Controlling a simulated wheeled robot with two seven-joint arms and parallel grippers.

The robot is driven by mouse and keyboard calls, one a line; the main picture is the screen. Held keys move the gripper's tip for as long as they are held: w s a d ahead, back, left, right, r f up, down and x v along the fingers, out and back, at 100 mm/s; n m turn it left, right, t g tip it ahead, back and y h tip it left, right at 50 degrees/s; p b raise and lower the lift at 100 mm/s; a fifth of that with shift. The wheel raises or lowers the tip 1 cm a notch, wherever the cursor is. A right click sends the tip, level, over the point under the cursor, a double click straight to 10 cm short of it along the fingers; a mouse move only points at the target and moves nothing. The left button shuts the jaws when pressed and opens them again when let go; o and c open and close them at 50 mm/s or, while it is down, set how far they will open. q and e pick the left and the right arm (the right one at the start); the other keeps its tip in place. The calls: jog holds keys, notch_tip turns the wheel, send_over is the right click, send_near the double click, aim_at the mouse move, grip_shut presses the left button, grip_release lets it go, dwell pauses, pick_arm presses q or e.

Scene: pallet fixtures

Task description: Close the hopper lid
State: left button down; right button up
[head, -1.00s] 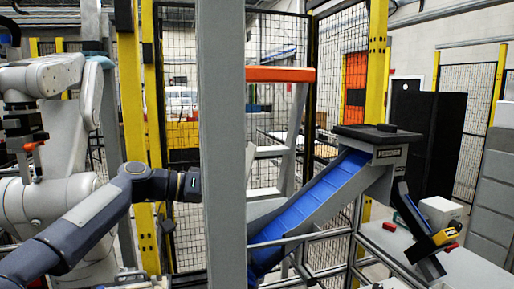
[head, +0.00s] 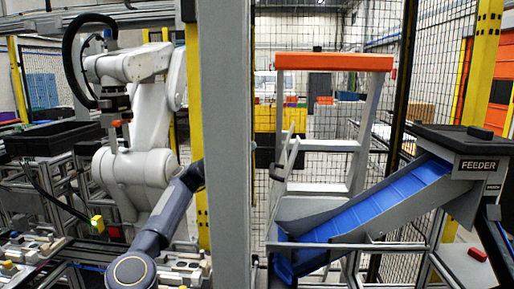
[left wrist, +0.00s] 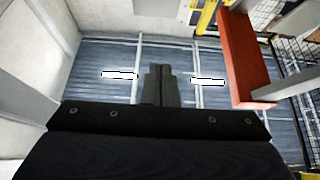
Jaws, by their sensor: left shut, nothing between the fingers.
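The grey hopper labelled FEEDER (head: 478,166) stands at the right edge of the head view, with a blue chute (head: 375,208) sloping down to the left from it. I cannot tell whether this top is the lid. My left arm reaches up from the lower left in the head view and disappears behind a grey post. Its gripper (left wrist: 158,84) shows in the left wrist view, shut and empty, apart from the hopper. My right gripper is not in view.
The grey post (head: 225,150) stands between my left arm and the feeder. A stepladder with an orange top (head: 334,62) stands behind the chute; an orange-red bar (left wrist: 245,60) shows in the left wrist view. A white robot arm (head: 135,130) and a fixture bench are at left.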

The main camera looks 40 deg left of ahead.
pick_arm(q)
jog(key=w+d+r+p, duration=0.2)
jog(key=w+d+p, duration=0.2)
jog(key=w+d, duration=0.2)
jog(key=shift+w+d+r, duration=0.2)
jog(key=shift+w+d, duration=0.05)
jog(key=shift+d, duration=0.65)
jog(key=shift+w+d+f, duration=0.1)
jog(key=shift+f, duration=0.05)
jog(key=w+d+f+g+y+b, duration=0.2)
jog(key=w+d+f+b, duration=0.1)
jog(key=w+d, duration=0.3)
jog(key=shift+w+d+f+b, duration=0.35)
jog(key=shift+d+b, duration=0.35)
jog(key=shift+d, duration=0.35)
